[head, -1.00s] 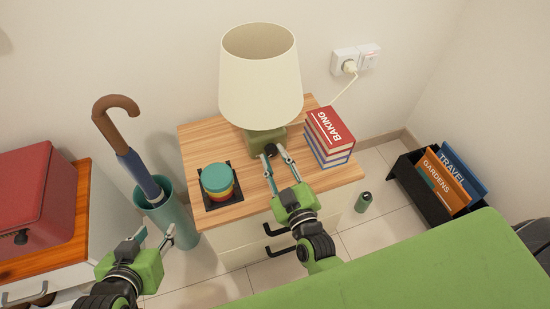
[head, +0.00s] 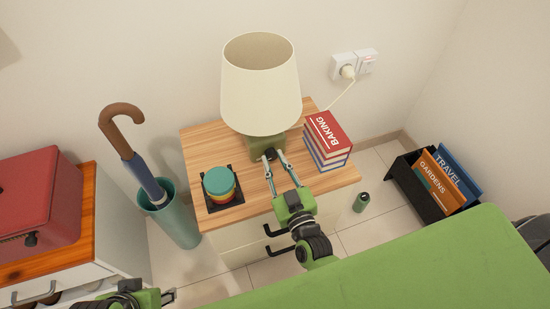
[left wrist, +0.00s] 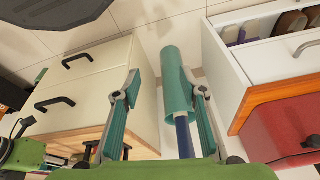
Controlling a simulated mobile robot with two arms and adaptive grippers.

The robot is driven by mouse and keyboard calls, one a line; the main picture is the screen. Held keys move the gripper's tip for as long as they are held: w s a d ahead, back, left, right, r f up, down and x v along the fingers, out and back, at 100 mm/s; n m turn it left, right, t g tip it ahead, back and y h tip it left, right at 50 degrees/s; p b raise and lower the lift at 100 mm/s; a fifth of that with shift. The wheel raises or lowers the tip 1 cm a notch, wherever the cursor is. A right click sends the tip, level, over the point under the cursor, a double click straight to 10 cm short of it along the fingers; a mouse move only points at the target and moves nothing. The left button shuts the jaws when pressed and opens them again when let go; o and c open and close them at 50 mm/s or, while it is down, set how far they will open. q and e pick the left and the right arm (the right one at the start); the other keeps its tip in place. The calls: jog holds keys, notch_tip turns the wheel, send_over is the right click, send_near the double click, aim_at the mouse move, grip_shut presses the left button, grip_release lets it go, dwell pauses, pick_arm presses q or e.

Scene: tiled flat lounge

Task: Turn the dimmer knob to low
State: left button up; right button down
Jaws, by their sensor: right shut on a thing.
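A table lamp with a cream shade (head: 260,85) and a green base (head: 262,143) stands on the wooden-topped nightstand (head: 205,150). The dark round dimmer knob (head: 270,153) is on the front of its base. My right gripper (head: 273,158) is at the knob, with one finger on each side, shut on it. The knob's setting cannot be read. My left gripper (head: 168,297) is low at the left, mostly cut off by the frame edge. In the left wrist view (left wrist: 160,76) its fingers are wide apart and empty, with the umbrella stand beyond them.
A stack of books (head: 328,142) stands right of the lamp, and stacked coloured coasters (head: 219,184) sit at left. An umbrella stand (head: 178,225) is beside the nightstand. A red case (head: 40,205) rests on the left cabinet. A bottle (head: 361,202) stands on the floor.

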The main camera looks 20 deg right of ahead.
jog(key=shift+r+m+p, duration=0.15)
jog(key=shift+m+p, duration=0.45)
jog(key=shift+m, duration=0.3)
jog(key=m+p, duration=0.1)
jog(key=m, duration=0.3)
jog(key=shift+p, duration=0.4)
pick_arm(q)
jog(key=s+x, duration=0.1)
jog(key=x, duration=0.8)
jog(key=shift+s+d+f+g, duration=0.15)
jog(key=shift+s+f+g, duration=0.05)
jog(key=shift+f+g, duration=0.15)
pick_arm(e)
jog(key=shift+m, duration=1.3)
jog(key=c, duration=1.8)
grip_release()
jog(key=shift+o, duration=0.2)
